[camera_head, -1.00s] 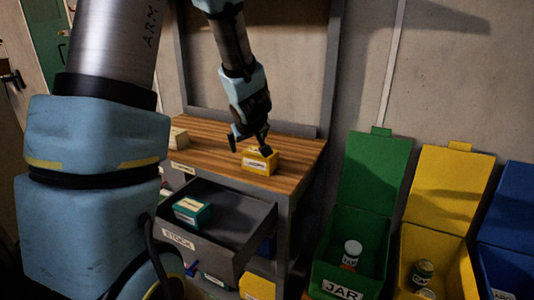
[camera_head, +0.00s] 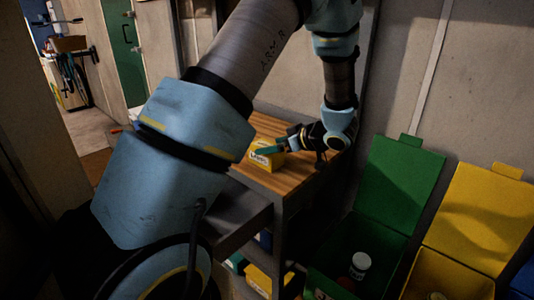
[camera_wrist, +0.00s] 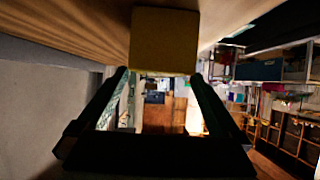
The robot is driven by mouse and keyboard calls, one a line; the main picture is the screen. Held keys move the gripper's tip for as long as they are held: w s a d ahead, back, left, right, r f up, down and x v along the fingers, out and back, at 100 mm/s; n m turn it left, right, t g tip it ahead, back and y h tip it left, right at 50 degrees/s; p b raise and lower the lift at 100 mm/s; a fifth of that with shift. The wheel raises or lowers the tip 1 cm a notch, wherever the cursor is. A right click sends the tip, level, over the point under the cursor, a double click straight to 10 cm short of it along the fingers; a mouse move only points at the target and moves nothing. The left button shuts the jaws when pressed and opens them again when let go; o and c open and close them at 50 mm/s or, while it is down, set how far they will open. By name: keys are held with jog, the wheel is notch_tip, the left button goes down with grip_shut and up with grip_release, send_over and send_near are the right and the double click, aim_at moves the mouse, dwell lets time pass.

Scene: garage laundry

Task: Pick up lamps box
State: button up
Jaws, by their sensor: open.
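The small yellow box (camera_head: 262,160) with a white label stands on the wooden bench top near its front edge. Its label is too small to read surely. My gripper (camera_head: 284,146) is at the right side of the box, lying roughly level just above the bench. In the wrist view the yellow box (camera_wrist: 165,42) shows at the top centre, in line with the gap between the fingertips of my open gripper (camera_wrist: 160,76). I cannot tell whether the fingers touch the box.
The wooden bench top (camera_head: 300,181) is partly hidden by my arm. A grey drawer (camera_head: 245,218) stands open below it. A green bin (camera_head: 390,190) and a yellow bin (camera_head: 480,220) with raised lids stand to the right.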

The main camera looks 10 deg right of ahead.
jog(key=shift+f+p+x, duration=0.2)
jog(key=shift+p+x, duration=0.8)
jog(key=shift+x, duration=2.3)
jog(key=shift+d, duration=0.1)
jog(key=c, duration=1.3)
